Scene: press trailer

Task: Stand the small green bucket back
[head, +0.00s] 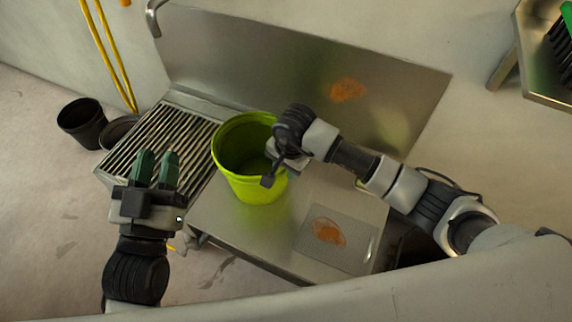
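A lime green bucket (256,190) stands upright on the steel worktop, its open mouth up. It is the only bucket of that colour that I can make out. My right gripper (270,172) is at the bucket's right rim, with its wrist above the rim; its fingers are mostly hidden, and I cannot tell whether it grips the wall. My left gripper (156,168) has two green fingers with a gap between them. It is open and empty, above the front of the slatted grate, left of the bucket and apart from it.
The steel worktop (225,222) has a perforated plate with an orange smear (328,232) at right. The slatted grate (165,130) adjoins it at left. A steel backsplash (300,75) rises behind. Black buckets (82,122) are on the floor, and a yellow hose (112,55) hangs at back left.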

